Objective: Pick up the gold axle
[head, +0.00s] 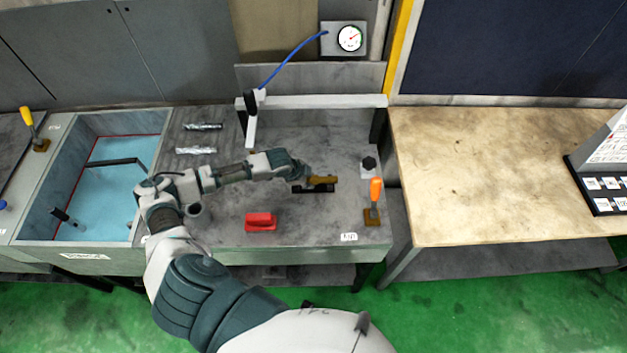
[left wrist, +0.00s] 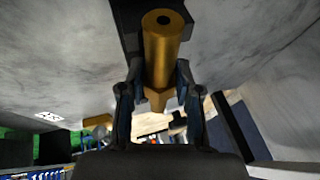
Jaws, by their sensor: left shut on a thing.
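The gold axle (head: 323,180) lies at a black holder (head: 318,188) on the grey workbench in the head view. In the left wrist view the axle (left wrist: 162,50) points away from my gripper, its round end with a dark centre hole facing the camera. My left gripper (head: 303,174) reaches the axle from the left in the head view. In the left wrist view its two fingers (left wrist: 158,90) are closed around the axle's sides. The axle appears close to or touching the black holder; I cannot tell which. My right gripper is not in view.
A red block (head: 261,222) sits on the bench front. An orange-handled lever (head: 375,195) and a black knob (head: 369,163) stand right of the axle. A white arm (head: 251,120) rises behind. A blue basin (head: 105,185) is left; a bare wooden table (head: 480,170) is right.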

